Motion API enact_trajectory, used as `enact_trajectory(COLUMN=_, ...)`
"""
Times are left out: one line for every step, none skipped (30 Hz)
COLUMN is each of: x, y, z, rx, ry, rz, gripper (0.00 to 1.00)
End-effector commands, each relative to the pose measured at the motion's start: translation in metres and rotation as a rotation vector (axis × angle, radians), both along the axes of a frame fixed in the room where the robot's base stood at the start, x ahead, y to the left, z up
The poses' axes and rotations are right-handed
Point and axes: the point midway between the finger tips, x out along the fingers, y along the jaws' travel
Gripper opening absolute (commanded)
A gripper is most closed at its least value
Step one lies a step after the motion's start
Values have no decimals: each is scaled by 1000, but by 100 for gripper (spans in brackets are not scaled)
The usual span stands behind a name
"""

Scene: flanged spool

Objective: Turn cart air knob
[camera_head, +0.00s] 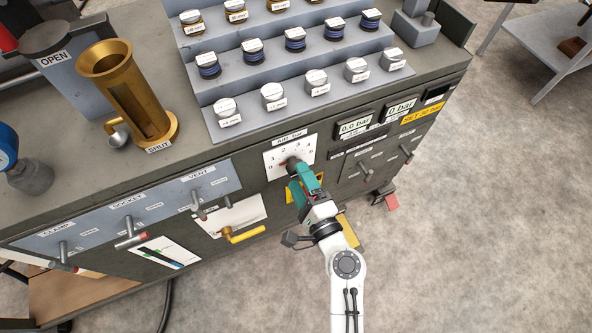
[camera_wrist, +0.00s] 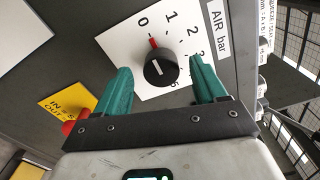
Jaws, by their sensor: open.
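The air knob (camera_wrist: 161,67) is a round black knob with a pale line on its face. It sits on a white dial plate (camera_wrist: 109,40) marked "AIR bar" with numbers from 0 upward. A red mark shows at the knob's edge, on the side between 0 and 1. My gripper (camera_wrist: 159,72) has green fingers, spread open on either side of the knob. I cannot tell whether either finger touches it. In the head view the dial plate (camera_head: 306,148) is on the cart's front, and my gripper (camera_head: 298,178) is in front of it, partly hiding the knob (camera_head: 292,163).
The cart's front also carries clamp, socket and vent levers (camera_head: 129,222), a yellow handle (camera_head: 243,235) and pressure displays (camera_head: 356,126). A stepped rack (camera_head: 282,65) of labelled jars and a brass cylinder (camera_head: 120,80) stand on top.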

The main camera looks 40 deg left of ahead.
Motion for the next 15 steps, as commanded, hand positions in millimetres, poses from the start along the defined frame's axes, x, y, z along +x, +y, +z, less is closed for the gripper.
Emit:
enact_trajectory(x=-4, y=-12, z=-2, rx=-1, ry=2, rz=-4, gripper=71)
enact_trajectory(x=-6, y=-17, z=-1, rx=0, ry=1, rz=-3, gripper=71)
enact_trajectory(x=-10, y=-25, z=-2, rx=-1, ry=2, rz=-4, gripper=71)
enact_trajectory(x=-12, y=-30, z=-2, rx=-1, ry=2, rz=-3, gripper=71)
enact_trajectory(x=-14, y=-35, z=-2, rx=-1, ry=2, rz=-4, gripper=71)
enact_trajectory(x=-16, y=-42, z=-2, rx=-1, ry=0, rz=-4, gripper=71)
enact_trajectory(x=-19, y=-46, z=-2, rx=-2, ry=1, rz=-3, gripper=71)
enact_trajectory(x=-20, y=-50, z=-1, rx=-2, ry=0, rz=-3, gripper=71)
enact_trajectory(x=-22, y=-55, z=-2, rx=-2, ry=1, rz=-3, gripper=71)
enact_trajectory(x=-23, y=-58, z=-2, rx=-2, ry=1, rz=-4, gripper=71)
enact_trajectory(x=-24, y=-61, z=-1, rx=-1, ry=-1, rz=-3, gripper=71)
enact_trajectory(x=-26, y=-64, z=-1, rx=-2, ry=0, rz=-1, gripper=71)
enact_trajectory(x=-27, y=-66, z=-1, rx=-2, ry=0, rz=-1, gripper=71)
enact_trajectory(x=-28, y=-67, z=-1, rx=-1, ry=0, rz=-1, gripper=71)
enact_trajectory(x=-28, y=-68, z=-1, rx=-1, ry=0, rz=-1, gripper=71)
